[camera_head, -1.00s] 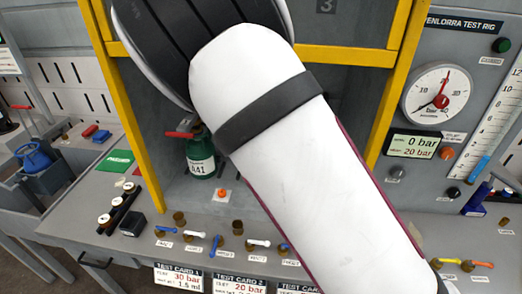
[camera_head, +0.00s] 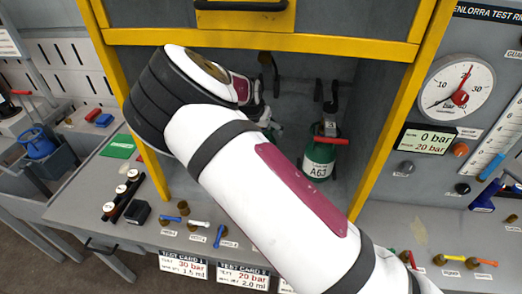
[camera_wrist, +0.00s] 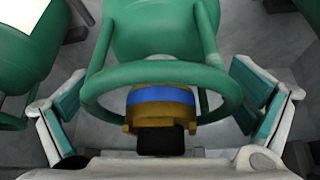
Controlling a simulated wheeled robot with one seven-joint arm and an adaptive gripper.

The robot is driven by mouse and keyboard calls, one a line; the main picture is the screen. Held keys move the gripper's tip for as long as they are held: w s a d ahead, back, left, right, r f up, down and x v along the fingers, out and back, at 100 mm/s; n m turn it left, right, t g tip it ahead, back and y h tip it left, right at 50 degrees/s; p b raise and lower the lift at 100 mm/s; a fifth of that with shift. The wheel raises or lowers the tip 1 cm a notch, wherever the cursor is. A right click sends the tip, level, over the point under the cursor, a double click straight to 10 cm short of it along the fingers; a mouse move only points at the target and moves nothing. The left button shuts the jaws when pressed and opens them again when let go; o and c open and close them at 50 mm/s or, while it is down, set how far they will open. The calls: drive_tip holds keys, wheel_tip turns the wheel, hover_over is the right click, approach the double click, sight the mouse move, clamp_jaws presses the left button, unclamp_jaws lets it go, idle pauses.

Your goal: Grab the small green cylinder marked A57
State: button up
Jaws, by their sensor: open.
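In the wrist view, a green cylinder (camera_wrist: 155,35) with a green ring guard (camera_wrist: 105,82) and a brass valve with a blue band (camera_wrist: 160,97) is straight ahead. My gripper (camera_wrist: 160,90) is open, one teal-padded finger on each side of the ring, with gaps to it. No marking shows on this cylinder, so I cannot tell whether it is A57. In the head view, a green cylinder marked A63 (camera_head: 319,158) with a red handle stands in the cabinet. My gripper (camera_head: 262,112) is left of it, mostly hidden behind my arm.
Another green cylinder (camera_wrist: 22,60) with a white label is close at the left in the wrist view. Yellow posts (camera_head: 398,110) and a yellow crossbar (camera_head: 300,43) frame the cabinet. Small fittings and handles (camera_head: 198,224) lie along the bench front.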

drive_tip(key=shift+x, duration=0.85)
drive_tip(key=shift+c, duration=0.6)
drive_tip(key=shift+s, duration=0.2)
drive_tip(key=c, duration=1.8)
drive_tip(key=shift+c, duration=0.2)
drive_tip(key=shift+w, duration=0.1)
